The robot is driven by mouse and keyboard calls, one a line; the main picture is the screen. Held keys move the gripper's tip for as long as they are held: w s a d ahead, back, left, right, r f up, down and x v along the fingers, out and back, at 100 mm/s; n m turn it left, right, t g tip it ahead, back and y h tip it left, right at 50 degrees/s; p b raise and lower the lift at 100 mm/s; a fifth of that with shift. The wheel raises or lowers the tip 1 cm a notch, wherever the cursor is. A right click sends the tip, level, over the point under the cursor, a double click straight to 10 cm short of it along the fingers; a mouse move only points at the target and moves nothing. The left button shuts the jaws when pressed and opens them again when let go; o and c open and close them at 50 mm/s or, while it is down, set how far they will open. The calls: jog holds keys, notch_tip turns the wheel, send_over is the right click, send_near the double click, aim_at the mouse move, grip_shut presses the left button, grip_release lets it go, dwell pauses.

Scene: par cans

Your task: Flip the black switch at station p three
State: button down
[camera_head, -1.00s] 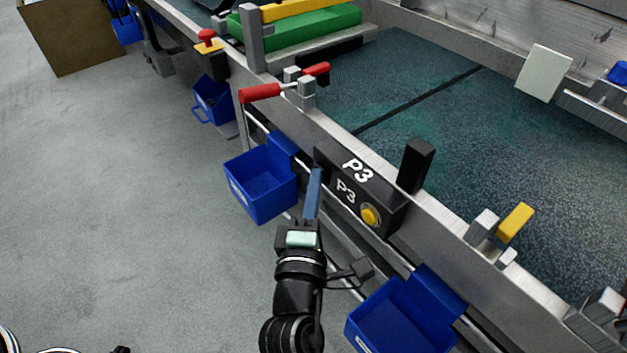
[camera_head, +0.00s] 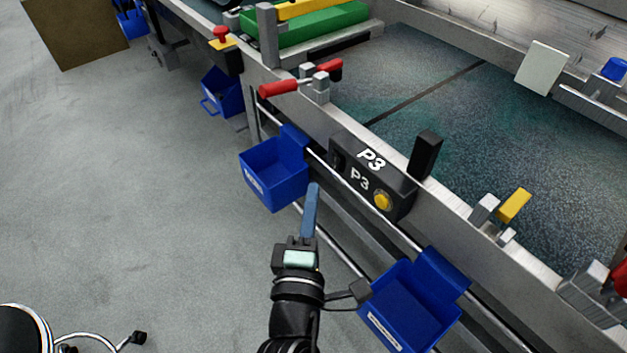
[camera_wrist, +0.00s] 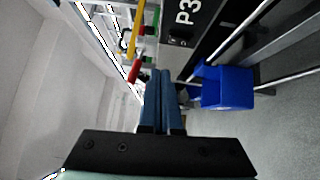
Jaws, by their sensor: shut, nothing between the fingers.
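The P3 station is a black box (camera_head: 372,178) on the conveyor's side rail, with white "P3" lettering and a round yellow button (camera_head: 383,201) at its right end. The black switch (camera_head: 339,160) appears as a small dark shape at the box's left end; its position cannot be told. In the wrist view the switch (camera_wrist: 178,42) shows small and dark beside the lettering. My gripper (camera_head: 313,186) has blue fingers pressed together with nothing between them. It is in front of and below the box's left end, apart from it. The fingers also show in the wrist view (camera_wrist: 161,72).
A blue bin (camera_head: 275,180) hangs left of the box and another (camera_head: 412,305) hangs below right, near my wrist. Rails run under the box. A black block (camera_head: 425,155) stands above it, and a red-handled clamp (camera_head: 300,85) sits up left. Open floor lies left.

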jog(key=s, duration=0.3)
jog(key=s+a, duration=0.1)
jog(key=s, duration=0.1)
jog(key=shift+s+r, duration=0.2)
jog(key=shift+r, duration=0.15)
